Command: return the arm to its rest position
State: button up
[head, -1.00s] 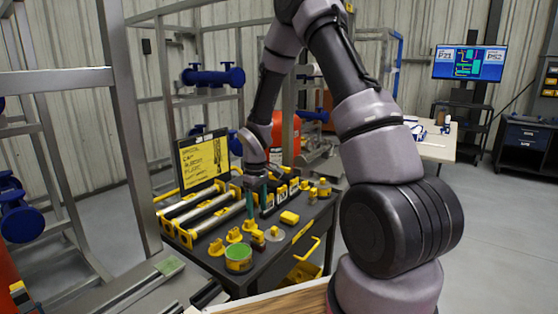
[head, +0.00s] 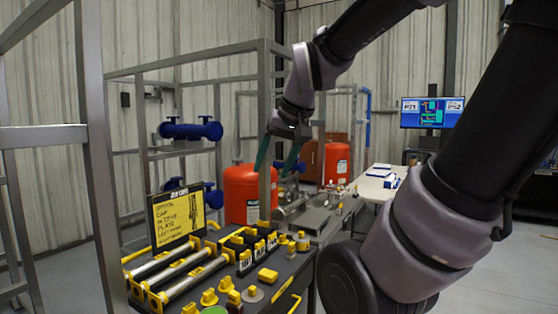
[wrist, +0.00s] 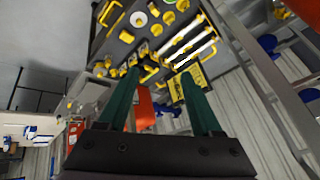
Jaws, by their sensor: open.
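My gripper (head: 277,160) is raised in the middle of the head view, above and behind the tool cart (head: 285,292). Its two green fingers are spread apart with nothing between them. In the wrist view my gripper (wrist: 160,90) also shows open and empty, with the cart top (wrist: 122,42) beyond the fingers. My arm reaches in from the right side of the head view and bends down to the gripper.
The cart holds silver bars (head: 175,272), yellow parts (head: 267,275) and a yellow sign (head: 176,217). A red tank (head: 241,194) stands behind it. Metal frames (head: 95,180) rise at the left. A monitor (head: 432,112) and white table (head: 379,183) are at the right.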

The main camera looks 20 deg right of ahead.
jog(key=s, duration=0.1)
jog(key=s+r, duration=0.1)
jog(key=s+m+t, duration=0.1)
jog(key=shift+s+r, duration=0.25)
jog(key=shift+s, duration=0.05)
dwell(1.1)
